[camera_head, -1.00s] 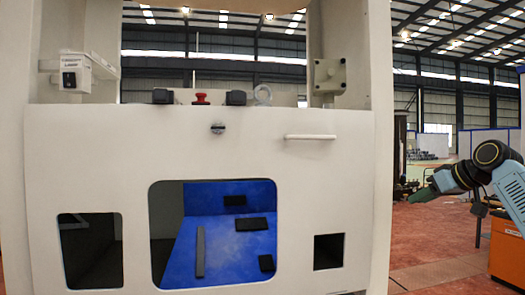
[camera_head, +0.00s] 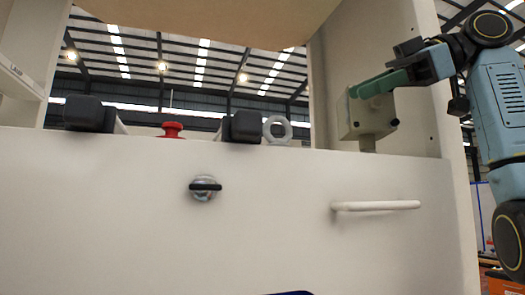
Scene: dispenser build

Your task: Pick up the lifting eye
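The lifting eye (camera_head: 285,122) is a light grey ring standing upright on the top edge of the white panel, just right of the right-hand black block. My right gripper (camera_head: 356,92) comes in from the right with green fingers pointing left. It is in front of the grey box, higher than the ring and well to its right, not touching it. The fingers show side-on, so I cannot tell whether they are open or shut. My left gripper is out of view.
Two black blocks (camera_head: 90,115) (camera_head: 241,127) and a red button (camera_head: 171,130) stand along the ledge. A white handle (camera_head: 376,206) and a round latch (camera_head: 204,188) stick out from the white panel (camera_head: 110,215).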

